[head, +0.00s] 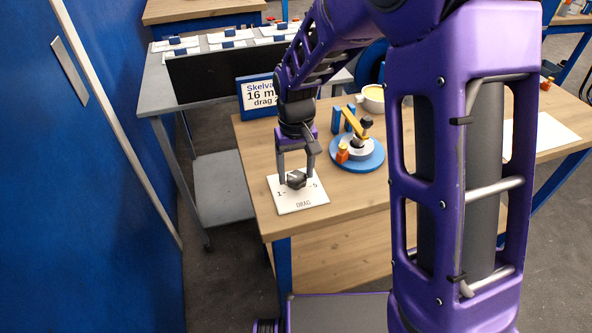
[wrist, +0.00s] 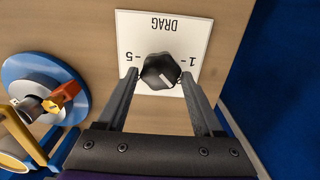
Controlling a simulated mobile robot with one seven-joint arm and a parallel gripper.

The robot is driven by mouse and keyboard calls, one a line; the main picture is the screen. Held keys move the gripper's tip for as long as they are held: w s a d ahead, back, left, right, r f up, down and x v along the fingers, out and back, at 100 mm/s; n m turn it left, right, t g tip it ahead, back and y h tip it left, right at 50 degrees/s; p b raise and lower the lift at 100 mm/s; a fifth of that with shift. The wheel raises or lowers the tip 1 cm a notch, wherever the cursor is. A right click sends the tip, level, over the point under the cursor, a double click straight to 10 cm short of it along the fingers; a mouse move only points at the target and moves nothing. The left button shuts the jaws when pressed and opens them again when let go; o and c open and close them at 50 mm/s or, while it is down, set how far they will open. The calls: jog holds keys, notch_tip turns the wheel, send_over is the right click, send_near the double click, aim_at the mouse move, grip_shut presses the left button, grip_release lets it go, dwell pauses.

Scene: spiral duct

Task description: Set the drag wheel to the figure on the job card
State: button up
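The drag wheel (head: 296,180) is a dark faceted knob on a white plate (head: 311,201) marked DRAG, with 1 and 5 legible at its sides. In the wrist view the wheel (wrist: 158,66) carries a white pointer line slanting to the lower right, on the 1 side, away from the word DRAG. My gripper (head: 296,177) is over the plate, its fingers open on either side of the wheel; any contact is hard to tell. The blue-framed job card (head: 256,97) reads "Skelva", "16 m" and "drag"; my arm hides the figure after "drag".
A blue round base (head: 370,163) with a yellow arm and orange part stands right of the plate, also in the wrist view (wrist: 75,112). A cup (head: 372,100) is behind it. A blue wall (head: 80,200) is at left. The wooden table (head: 262,210) is clear around the plate.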

aim_at(296, 175)
jog(key=shift+o, duration=1.1)
notch_tip(296, 175, up, 17)
jog(key=p, duration=0.2)
jog(key=shift+r, duration=0.2)
